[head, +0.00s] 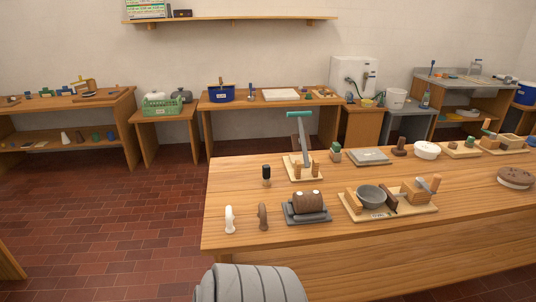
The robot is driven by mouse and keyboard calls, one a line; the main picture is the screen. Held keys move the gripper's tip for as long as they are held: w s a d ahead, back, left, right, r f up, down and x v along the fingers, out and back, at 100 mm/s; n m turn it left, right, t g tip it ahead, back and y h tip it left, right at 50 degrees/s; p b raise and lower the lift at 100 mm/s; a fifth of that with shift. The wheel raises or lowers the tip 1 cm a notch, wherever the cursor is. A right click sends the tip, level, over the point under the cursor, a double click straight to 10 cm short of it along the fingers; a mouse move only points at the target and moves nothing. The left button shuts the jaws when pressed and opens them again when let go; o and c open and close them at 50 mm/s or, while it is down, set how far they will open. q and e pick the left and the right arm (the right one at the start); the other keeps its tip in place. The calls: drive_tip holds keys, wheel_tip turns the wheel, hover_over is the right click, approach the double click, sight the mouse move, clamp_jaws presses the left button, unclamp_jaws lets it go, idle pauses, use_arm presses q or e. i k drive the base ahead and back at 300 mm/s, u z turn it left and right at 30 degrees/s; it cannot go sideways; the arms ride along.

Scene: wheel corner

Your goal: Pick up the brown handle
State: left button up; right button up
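The brown handle (263,216) stands upright near the front left of the near wooden table (330,237). A white handle (230,219) of similar shape stands to its left, apart from it. A black-topped handle (266,175) stands behind it. A dark grey tray (307,216) bearing a brown drum-shaped piece (308,201) is close on its right. Nothing covers the brown handle. Neither of my grippers shows in the head view.
A board with a grey bowl (370,197) and wooden blocks lies to the right. A stand with a teal-topped lever (301,114) rises behind. The table's front left corner is bare. A grey ribbed part of mine shows at the bottom edge.

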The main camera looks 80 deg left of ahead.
sight(262, 213)
drive_tip(key=u, duration=0.6)
drive_tip(key=i, duration=0.8)
drive_tip(key=u, duration=0.85)
